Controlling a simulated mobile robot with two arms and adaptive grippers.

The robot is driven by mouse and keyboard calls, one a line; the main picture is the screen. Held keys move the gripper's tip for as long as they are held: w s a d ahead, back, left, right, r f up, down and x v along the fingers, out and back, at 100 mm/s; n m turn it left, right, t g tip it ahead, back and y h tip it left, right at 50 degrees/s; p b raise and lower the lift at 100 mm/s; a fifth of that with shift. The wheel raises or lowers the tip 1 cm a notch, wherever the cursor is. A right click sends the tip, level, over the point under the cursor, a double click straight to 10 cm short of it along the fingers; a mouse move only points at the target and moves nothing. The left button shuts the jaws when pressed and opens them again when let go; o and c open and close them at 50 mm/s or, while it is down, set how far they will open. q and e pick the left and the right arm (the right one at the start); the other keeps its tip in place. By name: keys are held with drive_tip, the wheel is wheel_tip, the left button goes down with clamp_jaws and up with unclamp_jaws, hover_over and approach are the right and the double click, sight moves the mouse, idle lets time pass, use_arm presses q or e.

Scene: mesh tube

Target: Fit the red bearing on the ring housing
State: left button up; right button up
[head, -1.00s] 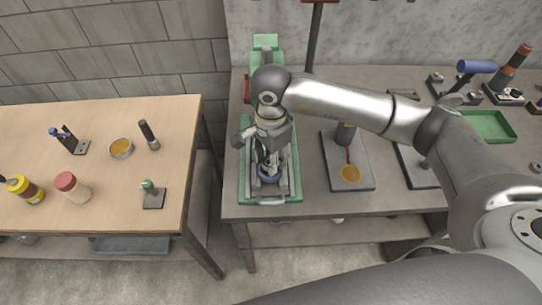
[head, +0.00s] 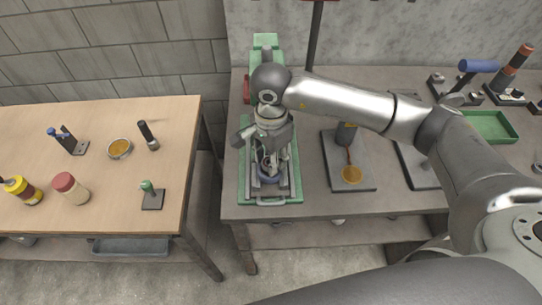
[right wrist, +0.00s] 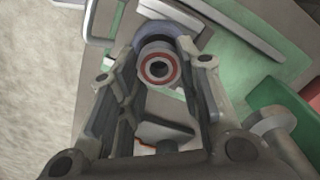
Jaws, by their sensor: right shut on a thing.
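The red bearing (right wrist: 159,68) is a metal ring with a red band. It sits between the fingertips of my right gripper (right wrist: 160,62) in the right wrist view, and the gripper is shut on it. The ring housing (right wrist: 160,30) shows as a blue-grey curved rim just beyond the bearing. In the head view the housing (head: 268,178) lies under my right gripper (head: 268,164), near the front of the green fixture. The bearing overlaps the rim in view; I cannot tell whether they touch. My left gripper is out of view.
The green fixture (head: 246,188) stands at the left end of the grey bench (head: 310,203). A dark plate (head: 336,177) with an orange disc is to its right, and a green tray (head: 491,126) farther right. A wooden table (head: 100,196) with bottles and small tools stands left, across a gap.

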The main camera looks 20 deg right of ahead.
drive_tip(key=shift+f+b, duration=0.8)
drive_tip(key=shift+b, duration=0.15)
idle(0.9)
drive_tip(key=o, duration=1.1)
